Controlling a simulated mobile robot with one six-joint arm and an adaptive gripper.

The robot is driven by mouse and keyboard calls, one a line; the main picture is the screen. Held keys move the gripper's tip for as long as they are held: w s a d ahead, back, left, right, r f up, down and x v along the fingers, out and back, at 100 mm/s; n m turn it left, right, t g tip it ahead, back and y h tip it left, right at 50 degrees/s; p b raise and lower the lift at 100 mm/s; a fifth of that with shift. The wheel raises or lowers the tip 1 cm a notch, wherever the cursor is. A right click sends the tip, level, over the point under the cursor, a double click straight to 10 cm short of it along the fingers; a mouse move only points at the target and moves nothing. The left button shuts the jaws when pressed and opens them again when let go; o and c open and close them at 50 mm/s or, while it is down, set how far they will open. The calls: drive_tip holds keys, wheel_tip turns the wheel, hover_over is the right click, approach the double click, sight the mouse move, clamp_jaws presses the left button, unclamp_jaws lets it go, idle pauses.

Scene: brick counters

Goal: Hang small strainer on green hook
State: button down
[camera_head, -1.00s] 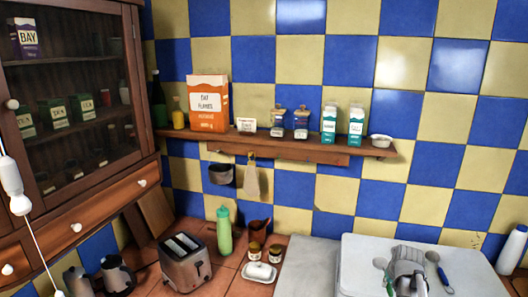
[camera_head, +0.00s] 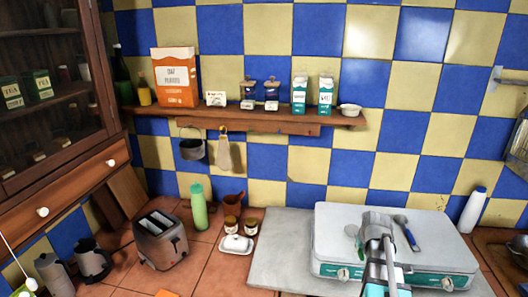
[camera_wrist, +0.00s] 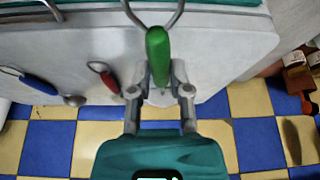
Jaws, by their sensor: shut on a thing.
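In the wrist view, my gripper (camera_wrist: 158,78) is shut on a green handle (camera_wrist: 158,48). A metal wire loop at its far end runs out of the top of the picture. I take this to be the small strainer, but its mesh is not visible. In the head view, my gripper (camera_head: 376,222) is over the white stove (camera_head: 335,215), and the held thing is mostly hidden behind it. A wooden rail (camera_head: 285,127) under the shelf carries hooks, one yellowish (camera_head: 223,128). I cannot make out a green hook.
A blue-handled ladle (camera_head: 407,234) lies on the stove; a red-handled utensil (camera_wrist: 108,80) lies beside it. A dark pot (camera_head: 191,149) and a wooden paddle (camera_head: 224,156) hang below the shelf (camera_head: 200,112). A toaster (camera_head: 160,240) and green bottle (camera_head: 199,205) stand on the counter.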

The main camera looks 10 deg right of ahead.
wheel_tip(320, 180, up, 10)
drive_tip(key=p, duration=0.9)
drive_tip(key=shift+p, duration=0.3)
drive_tip(key=shift+f, duration=0.15)
drive_tip(key=b, duration=0.9)
hover_over(340, 232)
drive_tip(key=s, duration=0.2)
drive_tip(key=f, duration=0.9)
drive_tip(key=shift+w, duration=0.2)
drive_tip(key=shift+b+x, duration=0.85)
drive_tip(key=shift+x, duration=0.05)
drive_tip(key=shift+a+f+b, duration=0.1)
drive_tip(key=shift+f+b, duration=0.9)
drive_tip(key=shift+f, duration=0.2)
